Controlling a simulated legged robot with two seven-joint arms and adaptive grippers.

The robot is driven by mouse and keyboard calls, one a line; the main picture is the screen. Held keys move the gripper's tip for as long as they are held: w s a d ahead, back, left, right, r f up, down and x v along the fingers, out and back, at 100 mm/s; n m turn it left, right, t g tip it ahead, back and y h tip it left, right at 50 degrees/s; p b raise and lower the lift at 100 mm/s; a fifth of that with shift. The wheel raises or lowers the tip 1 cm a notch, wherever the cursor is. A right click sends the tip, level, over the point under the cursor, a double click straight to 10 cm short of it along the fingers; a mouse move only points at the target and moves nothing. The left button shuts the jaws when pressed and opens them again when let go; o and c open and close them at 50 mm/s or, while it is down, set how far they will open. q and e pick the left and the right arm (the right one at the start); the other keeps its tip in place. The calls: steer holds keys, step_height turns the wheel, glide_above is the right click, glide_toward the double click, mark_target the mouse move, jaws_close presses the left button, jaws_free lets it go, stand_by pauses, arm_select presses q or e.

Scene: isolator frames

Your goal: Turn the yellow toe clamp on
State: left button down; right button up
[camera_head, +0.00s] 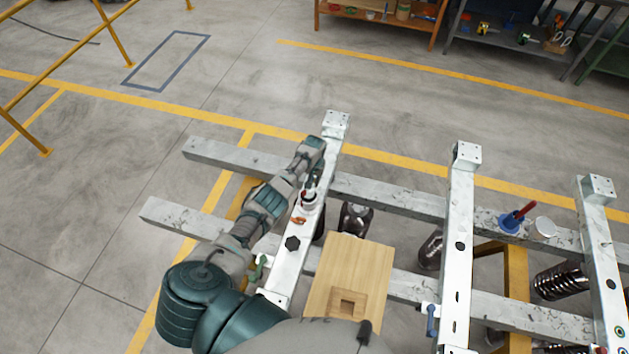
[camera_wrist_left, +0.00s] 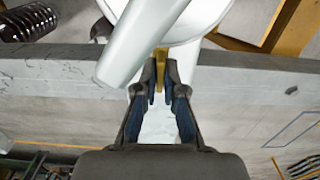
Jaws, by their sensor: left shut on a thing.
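My left gripper (camera_head: 314,184) reaches over the left white crossbar (camera_head: 325,157) of the frame, pointing down at it. In the left wrist view the fingers (camera_wrist_left: 161,84) are closed on a small yellow piece, the yellow toe clamp (camera_wrist_left: 161,55). Only a short part of the clamp shows between the fingertips. A pale grey cylinder and a round white part (camera_wrist_left: 150,40) cover the area just beyond it. In the head view I cannot make out the yellow clamp, as the gripper hides that spot. My right gripper is not in view.
A wooden block (camera_head: 352,270) lies to the right. A red-handled part with a blue base (camera_head: 513,218) stands farther right.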

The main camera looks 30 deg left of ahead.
arm_select(q)
steer(key=shift+w+r, duration=0.25)
steer(key=shift+w, duration=0.1)
steer(key=c, duration=1.3)
jaws_free()
steer(key=shift+s+f, duration=0.1)
steer(key=shift+f, duration=0.1)
steer(key=shift+r, duration=0.1)
step_height(320, 180, up, 12)
steer(key=shift+a+f, duration=0.1)
steer(key=shift+f, duration=0.05)
steer(key=shift+f, duration=0.1)
